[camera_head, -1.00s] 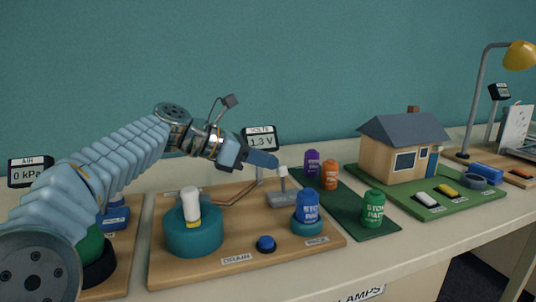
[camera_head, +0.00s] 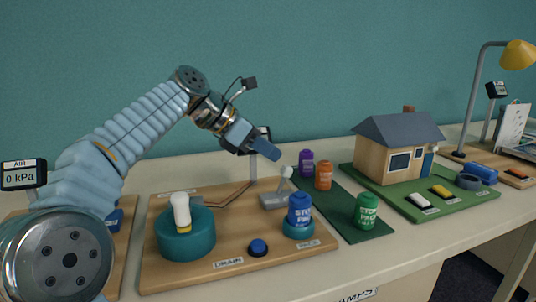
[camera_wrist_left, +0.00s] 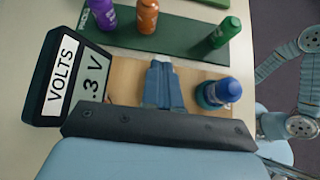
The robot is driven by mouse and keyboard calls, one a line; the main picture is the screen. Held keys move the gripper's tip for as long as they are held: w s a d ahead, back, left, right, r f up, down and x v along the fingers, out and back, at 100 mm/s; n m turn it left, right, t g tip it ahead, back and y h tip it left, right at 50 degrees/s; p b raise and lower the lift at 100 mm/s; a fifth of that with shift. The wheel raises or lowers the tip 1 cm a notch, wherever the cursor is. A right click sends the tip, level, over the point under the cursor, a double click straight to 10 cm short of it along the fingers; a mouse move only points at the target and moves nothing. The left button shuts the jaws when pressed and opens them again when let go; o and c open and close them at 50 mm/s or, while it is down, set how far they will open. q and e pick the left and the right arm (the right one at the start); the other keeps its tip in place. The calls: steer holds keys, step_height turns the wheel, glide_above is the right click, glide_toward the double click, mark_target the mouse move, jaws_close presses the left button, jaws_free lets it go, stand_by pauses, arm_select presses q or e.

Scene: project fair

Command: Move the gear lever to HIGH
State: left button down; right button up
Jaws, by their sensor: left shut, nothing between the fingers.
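The gear lever (camera_head: 284,182) has a pale round knob and a short stem on a grey base (camera_head: 275,202), towards the back right of the left wooden board. Its stem leans to the right in the head view. My left gripper (camera_head: 268,153) is shut and empty, just above and left of the knob, with a small gap showing. I cannot read a HIGH mark. My right gripper is not in view.
The volts display (camera_wrist_left: 65,82) stands close behind the left gripper. On the board (camera_head: 200,273) are a teal drum (camera_head: 186,240) with a white handle, a blue button (camera_head: 258,247) and a blue can (camera_head: 299,208). Purple (camera_head: 306,163), orange (camera_head: 323,176) and green (camera_head: 367,211) cans stand right, before a model house (camera_head: 398,150).

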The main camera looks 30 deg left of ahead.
arm_select(q)
steer(key=shift+r, duration=0.1)
steer(key=v, duration=1.3)
steer(key=shift+s+a+r, duration=0.2)
steer(key=shift+s+a, duration=0.05)
